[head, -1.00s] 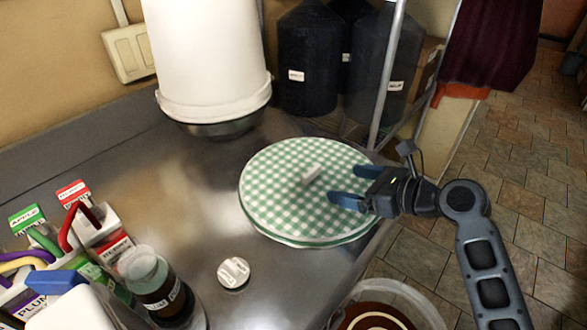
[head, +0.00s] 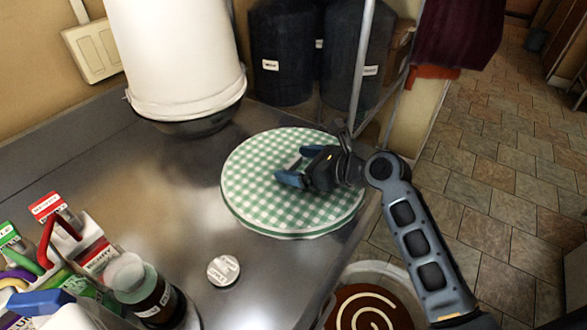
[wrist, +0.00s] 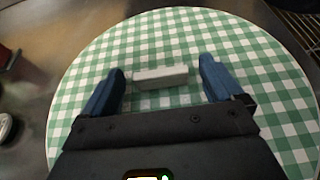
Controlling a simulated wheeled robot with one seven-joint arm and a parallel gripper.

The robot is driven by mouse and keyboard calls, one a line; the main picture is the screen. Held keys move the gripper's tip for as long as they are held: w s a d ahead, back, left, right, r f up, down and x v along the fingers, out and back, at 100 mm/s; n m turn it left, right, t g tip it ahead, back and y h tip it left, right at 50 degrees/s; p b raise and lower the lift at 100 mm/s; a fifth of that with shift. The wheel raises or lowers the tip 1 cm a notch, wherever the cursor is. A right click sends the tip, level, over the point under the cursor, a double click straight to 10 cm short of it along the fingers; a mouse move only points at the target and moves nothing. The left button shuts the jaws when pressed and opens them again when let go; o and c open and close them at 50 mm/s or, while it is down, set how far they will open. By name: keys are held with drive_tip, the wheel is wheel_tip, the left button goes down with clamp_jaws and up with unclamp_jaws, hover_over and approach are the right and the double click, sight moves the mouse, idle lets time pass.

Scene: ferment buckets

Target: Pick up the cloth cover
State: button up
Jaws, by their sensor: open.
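The cloth cover (head: 253,190) is a round green-and-white checked disc on the metal counter, near its right edge. A small white handle sits near its middle; in the wrist view this handle (wrist: 160,76) lies between the two blue fingertips. My gripper (head: 290,172) is over the cover with its fingers apart, one on each side of the handle. In the wrist view my gripper (wrist: 160,85) shows a gap between each finger and the handle. In the head view the gripper partly hides the handle. The cover (wrist: 95,55) fills most of the wrist view.
A white bucket (head: 175,55) stands behind the cover on a metal bowl. Dark jugs (head: 283,50) are at the back. A round labelled lid (head: 223,270), a dark bottle (head: 150,295) and a tool caddy (head: 75,250) are to the left. An open bucket (head: 365,310) stands below right.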

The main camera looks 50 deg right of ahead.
drive_tip(key=c, duration=1.2)
drive_tip(key=shift+r, duration=0.45)
drive_tip(key=r, duration=0.3)
drive_tip(key=shift+s+d+r, duration=0.3)
drive_tip(key=shift+s+r, duration=0.05)
drive_tip(key=shift+r, duration=0.05)
drive_tip(key=s+d+r, duration=0.2)
drive_tip(key=s, duration=0.1)
drive_tip(key=s+d+r, duration=0.2)
drive_tip(key=s, duration=0.1)
drive_tip(key=s+d+r, duration=0.1)
drive_tip(key=s+r, duration=0.1)
drive_tip(key=s, duration=0.1)
drive_tip(key=shift+s+d+r, duration=0.1)
drive_tip(key=shift+d+r, duration=0.1)
drive_tip(key=shift+d, duration=0.2)
